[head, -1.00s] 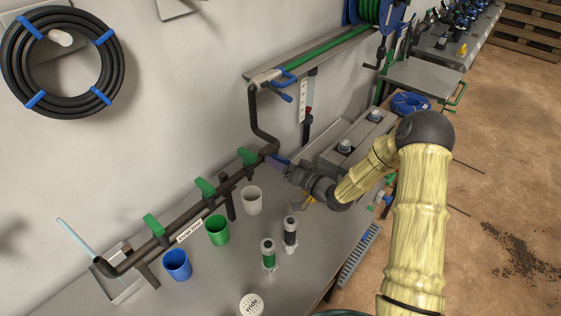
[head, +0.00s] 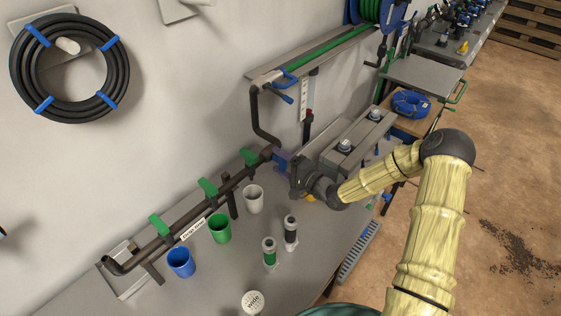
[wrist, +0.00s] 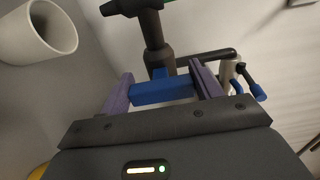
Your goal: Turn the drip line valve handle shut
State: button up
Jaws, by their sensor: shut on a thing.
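The dark drip line pipe (head: 190,222) runs along the wall above the bench and bears a label. A blue valve handle (wrist: 163,91) sits at its far right end. In the wrist view the handle lies crosswise to the pipe stub (wrist: 154,40). My gripper (head: 281,161) is at that end of the pipe. Its purple fingers (wrist: 163,93) are shut on the blue handle, one on each side. In the head view the fingers mostly hide the handle.
Green handles (head: 207,187) stand along the pipe. Below are a white cup (head: 254,200), a green cup (head: 220,229) and a blue cup (head: 181,263). Two small cylinders (head: 269,252) stand nearby. A grey box (head: 357,138) is close behind my wrist.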

jog(key=shift+m, duration=0.4)
jog(key=o, duration=1)
jog(key=shift+d, duration=0.1)
jog(key=b+v, duration=0.3)
jog(key=v, duration=1.4)
jog(key=shift+s+d, duration=0.1)
jog(key=shift+s, duration=0.05)
jog(key=shift+f, duration=0.15)
